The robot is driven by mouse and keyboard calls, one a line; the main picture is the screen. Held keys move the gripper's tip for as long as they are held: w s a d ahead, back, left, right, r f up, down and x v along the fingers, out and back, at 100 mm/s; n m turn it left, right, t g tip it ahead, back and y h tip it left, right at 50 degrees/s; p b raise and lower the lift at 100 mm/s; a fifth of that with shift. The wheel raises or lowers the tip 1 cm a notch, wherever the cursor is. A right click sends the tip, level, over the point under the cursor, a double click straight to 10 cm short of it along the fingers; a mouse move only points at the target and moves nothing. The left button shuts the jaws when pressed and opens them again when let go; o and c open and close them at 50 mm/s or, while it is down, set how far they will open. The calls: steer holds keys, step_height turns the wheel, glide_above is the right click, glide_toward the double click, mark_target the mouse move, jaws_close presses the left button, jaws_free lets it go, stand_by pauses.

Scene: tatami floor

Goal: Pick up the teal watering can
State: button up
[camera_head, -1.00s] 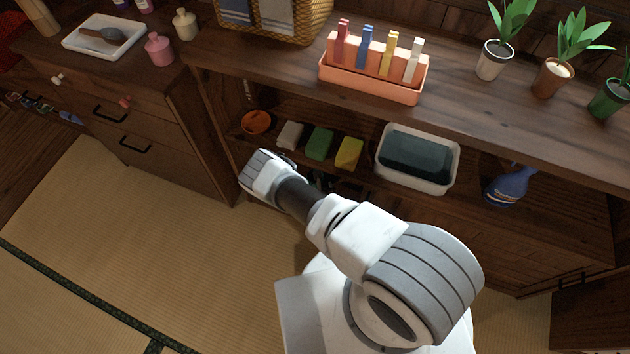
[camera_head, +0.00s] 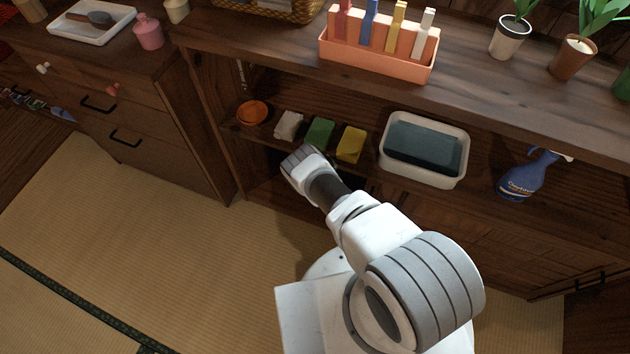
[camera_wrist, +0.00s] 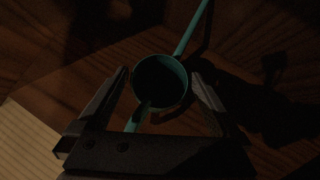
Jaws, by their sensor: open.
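The teal watering can (camera_wrist: 161,83) shows in the wrist view as a round, dark-mouthed body. Its long thin spout (camera_wrist: 192,27) runs up to the upper right, and a teal handle strip (camera_wrist: 132,121) shows below the body. My gripper (camera_wrist: 158,80) is open, with one finger on each side of the can; I cannot tell whether either touches it. In the head view my arm reaches under the shelf, and its end and the can are hidden there.
The can is in a dark wooden space below the shelf. Above, sponges (camera_head: 320,132), an orange bowl (camera_head: 252,112), a grey-white tub (camera_head: 466,160) and a blue spray bottle (camera_head: 524,180) stand on the shelf. The tatami floor (camera_head: 150,240) in front is clear.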

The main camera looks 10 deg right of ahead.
steer(key=shift+w+f, duration=0.4)
steer(key=shift+f, duration=0.05)
steer(key=shift+r, duration=0.1)
steer(key=c, duration=1.4)
steer(key=shift+r, duration=0.15)
